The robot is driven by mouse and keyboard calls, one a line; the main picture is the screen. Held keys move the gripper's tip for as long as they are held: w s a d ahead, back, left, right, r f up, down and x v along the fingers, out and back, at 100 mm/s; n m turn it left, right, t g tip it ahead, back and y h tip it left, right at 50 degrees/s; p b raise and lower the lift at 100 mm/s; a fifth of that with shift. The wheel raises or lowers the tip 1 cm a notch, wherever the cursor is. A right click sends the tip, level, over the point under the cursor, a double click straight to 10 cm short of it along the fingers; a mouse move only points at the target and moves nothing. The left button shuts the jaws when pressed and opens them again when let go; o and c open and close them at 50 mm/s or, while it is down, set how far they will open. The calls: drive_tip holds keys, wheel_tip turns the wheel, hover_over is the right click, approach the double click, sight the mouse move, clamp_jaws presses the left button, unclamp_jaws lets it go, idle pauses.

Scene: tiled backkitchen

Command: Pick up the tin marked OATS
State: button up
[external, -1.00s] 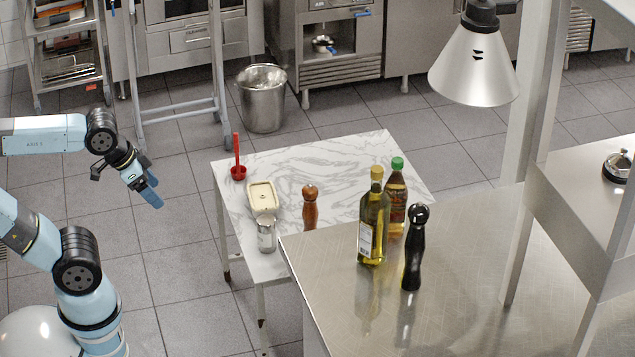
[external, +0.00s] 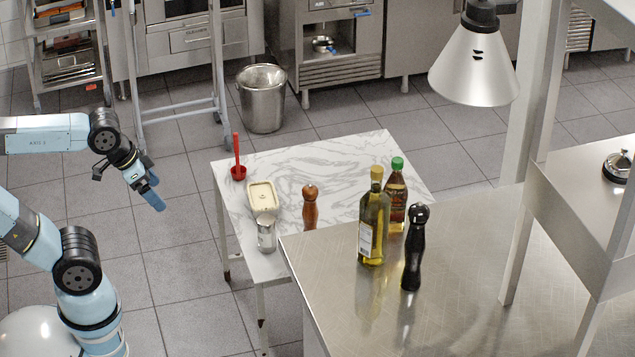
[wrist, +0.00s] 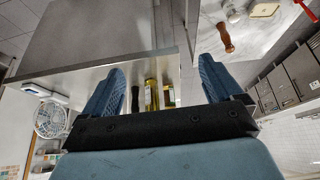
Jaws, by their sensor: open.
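No tin with a readable OATS mark shows in either view. A small silvery canister (external: 266,236) stands on the marble table near its front left edge; any writing on it is too small to read. It also shows in the wrist view (wrist: 234,15), near the top. My gripper (external: 156,198) hangs over the floor to the left of the marble table, well apart from everything on it. In the wrist view its two blue fingers (wrist: 162,78) are spread wide with nothing held between them.
The marble table (external: 330,160) also holds a red ladle (external: 238,170), a cream rectangular dish (external: 263,196) and a brown mill (external: 310,208). An oil bottle (external: 373,225), a green-capped bottle (external: 396,200) and a black mill (external: 414,250) stand rightward. A lamp (external: 474,65) hangs above.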

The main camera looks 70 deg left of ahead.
drive_tip(key=w+f+n+g+h, duration=0.4)
drive_tip(key=w+f+n+h, duration=0.15)
drive_tip(key=w+f, duration=0.7)
drive_tip(key=n+t+y, duration=0.6)
drive_tip(key=n+t, duration=1.1)
drive_tip(key=n, duration=1.4)
approach(272, 228)
drive_tip(key=shift+m, duration=0.25)
drive_tip(key=w+a+f, duration=0.2)
drive_tip(key=w, duration=0.1)
drive_tip(key=w+a, duration=0.1)
drive_tip(key=w, duration=0.1)
drive_tip(key=shift+f, duration=0.4)
drive_tip(key=shift+w+r, duration=0.15)
drive_tip(key=shift+w, duration=1.25)
drive_tip(key=shift+w+r, duration=0.2)
drive_tip(key=shift+w, duration=1.25)
drive_tip(key=shift+c, duration=0.4)
